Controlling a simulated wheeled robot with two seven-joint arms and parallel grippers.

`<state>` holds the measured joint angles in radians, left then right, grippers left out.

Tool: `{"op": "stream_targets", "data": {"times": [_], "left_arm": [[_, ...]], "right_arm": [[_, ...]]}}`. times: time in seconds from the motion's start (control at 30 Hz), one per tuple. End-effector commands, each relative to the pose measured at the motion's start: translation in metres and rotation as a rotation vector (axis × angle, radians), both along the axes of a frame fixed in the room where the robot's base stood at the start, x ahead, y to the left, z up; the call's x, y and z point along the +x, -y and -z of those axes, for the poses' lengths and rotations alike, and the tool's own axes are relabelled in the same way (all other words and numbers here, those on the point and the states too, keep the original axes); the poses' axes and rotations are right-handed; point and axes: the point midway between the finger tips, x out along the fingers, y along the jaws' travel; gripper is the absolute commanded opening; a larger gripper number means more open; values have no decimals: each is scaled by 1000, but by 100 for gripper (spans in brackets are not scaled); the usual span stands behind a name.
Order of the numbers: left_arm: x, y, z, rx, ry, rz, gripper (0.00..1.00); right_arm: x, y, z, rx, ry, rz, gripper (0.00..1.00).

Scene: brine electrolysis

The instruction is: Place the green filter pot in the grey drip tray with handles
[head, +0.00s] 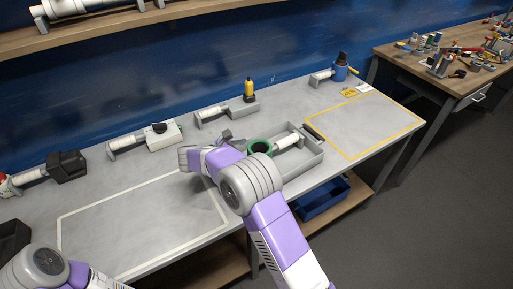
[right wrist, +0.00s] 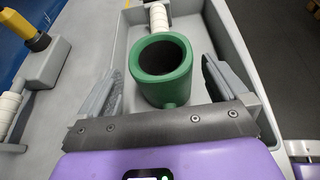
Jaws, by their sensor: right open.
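The green filter pot (head: 259,147) is a thick-walled round cup with a dark inside. It appears upright within the walls of the grey drip tray (head: 319,158), toward the tray's left end in the head view. In the right wrist view the pot (right wrist: 165,72) sits between the two fingers of my open right gripper (right wrist: 165,88), with a gap at each side. A white ribbed cylinder (head: 288,141) lies just behind the pot. Whether the pot's base touches the tray floor is hidden. My right gripper (head: 238,143) is partly hidden by its own arm. My left gripper is out of view.
A white-outlined area (head: 140,220) at left and a yellow-outlined area (head: 370,125) at right are bare. A yellow-topped device (head: 249,90), a white box (head: 164,136) and a blue device (head: 340,70) stand along the back. A blue bin (head: 322,198) sits below the bench.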

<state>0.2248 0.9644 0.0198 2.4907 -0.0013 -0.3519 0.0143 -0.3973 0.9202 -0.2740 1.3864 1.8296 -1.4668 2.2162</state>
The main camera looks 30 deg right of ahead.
Motion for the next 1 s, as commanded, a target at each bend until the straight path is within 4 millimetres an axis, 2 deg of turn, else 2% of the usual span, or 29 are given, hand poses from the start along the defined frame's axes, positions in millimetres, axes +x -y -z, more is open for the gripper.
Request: {"op": "stream_targets", "data": {"times": [0.03,0.2,0.4,1.0], "left_arm": [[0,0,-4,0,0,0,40],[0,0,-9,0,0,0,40],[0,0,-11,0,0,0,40],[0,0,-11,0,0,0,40]], "right_arm": [[-2,-12,-6,1,1,-2,100],[-6,-42,-18,0,0,-2,100],[-9,-60,-25,0,-1,0,100],[-10,-63,-26,0,-1,1,100]]}}
